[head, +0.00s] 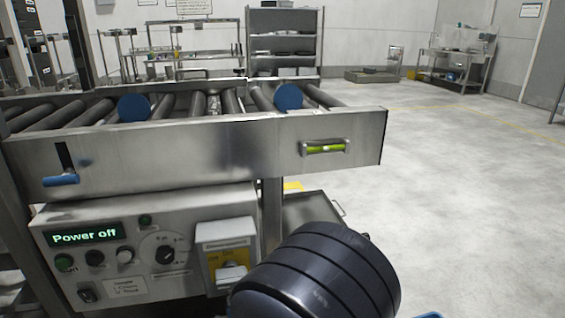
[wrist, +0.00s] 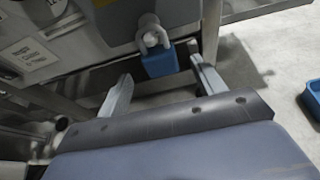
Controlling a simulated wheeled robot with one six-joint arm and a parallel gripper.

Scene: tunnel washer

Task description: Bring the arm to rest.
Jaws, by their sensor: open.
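My gripper (wrist: 160,66) shows in the wrist view with its two grey fingers spread apart and nothing held against them. A blue block-shaped thing, which looks like a padlock (wrist: 161,62), hangs from a grey loop below the switch box, in line with the gap between the fingers. I cannot tell how far it is from the fingertips. In the head view, a dark ribbed section of my arm (head: 318,275) fills the bottom middle and hides the gripper. The switch box (head: 226,248) with its yellow plate is just left of the arm.
A control panel (head: 145,255) reading "Power off" sits under a roller conveyor (head: 200,152), close to my arm. A spirit level (head: 325,148) is on its side rail. A blue container (wrist: 312,100) is at the wrist view's right edge. Open floor (head: 450,190) lies to the right.

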